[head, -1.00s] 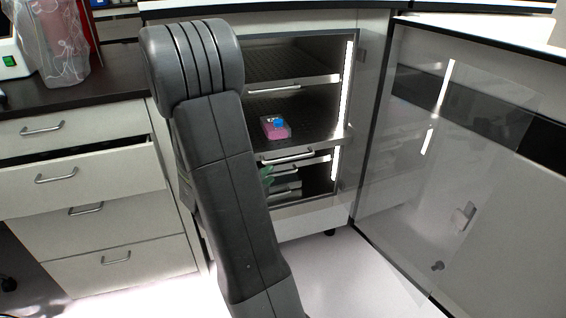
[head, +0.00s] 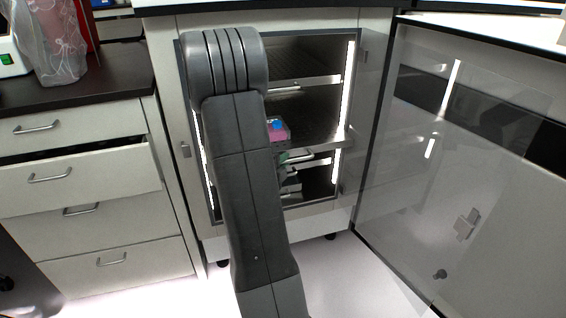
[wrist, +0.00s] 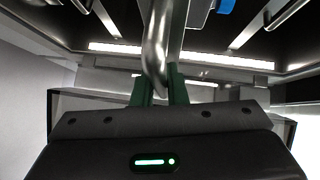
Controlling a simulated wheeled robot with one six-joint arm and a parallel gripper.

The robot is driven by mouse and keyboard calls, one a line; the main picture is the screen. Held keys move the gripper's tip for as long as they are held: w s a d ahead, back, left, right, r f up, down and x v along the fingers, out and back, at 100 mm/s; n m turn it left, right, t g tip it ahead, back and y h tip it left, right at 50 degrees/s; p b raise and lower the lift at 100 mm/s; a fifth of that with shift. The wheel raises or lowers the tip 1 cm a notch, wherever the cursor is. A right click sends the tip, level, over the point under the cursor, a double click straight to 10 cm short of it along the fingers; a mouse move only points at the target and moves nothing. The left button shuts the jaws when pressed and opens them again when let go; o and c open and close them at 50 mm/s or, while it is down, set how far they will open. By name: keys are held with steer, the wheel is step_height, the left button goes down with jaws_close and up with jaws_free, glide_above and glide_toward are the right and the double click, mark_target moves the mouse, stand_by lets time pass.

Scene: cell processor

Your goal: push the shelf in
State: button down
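The middle shelf (head: 322,128) is a dark perforated metal plate inside the open cabinet, with a bar handle (head: 298,156) on its front edge. A pink box with a blue top (head: 279,130) sits on it. My gripper (head: 284,158) is at the left part of this handle, mostly hidden behind my arm in the head view. In the wrist view my gripper's green fingers (wrist: 160,88) stand apart with a shiny metal bar (wrist: 156,48) running down between them. Whether the fingers press on the bar is unclear.
A glass door (head: 440,170) stands open on the right. An upper shelf (head: 310,82) is above, and more shelving shows below. Drawers (head: 85,185) are on the left, one slightly open. Bright light strips (head: 346,85) line the cabinet's sides.

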steer(key=w+a, duration=0.1)
steer(key=w, duration=0.3)
steer(key=w+a, duration=0.2)
steer(key=w, duration=0.3)
steer(key=w+a+p, duration=0.1)
steer(key=w, duration=0.3)
steer(key=shift+w+a, duration=0.2)
steer(key=shift+w+r, duration=0.1)
steer(key=c, duration=1.7)
jaws_free()
steer(key=shift+w+a, duration=0.1)
steer(key=p+v, duration=0.2)
steer(key=v, duration=1.2)
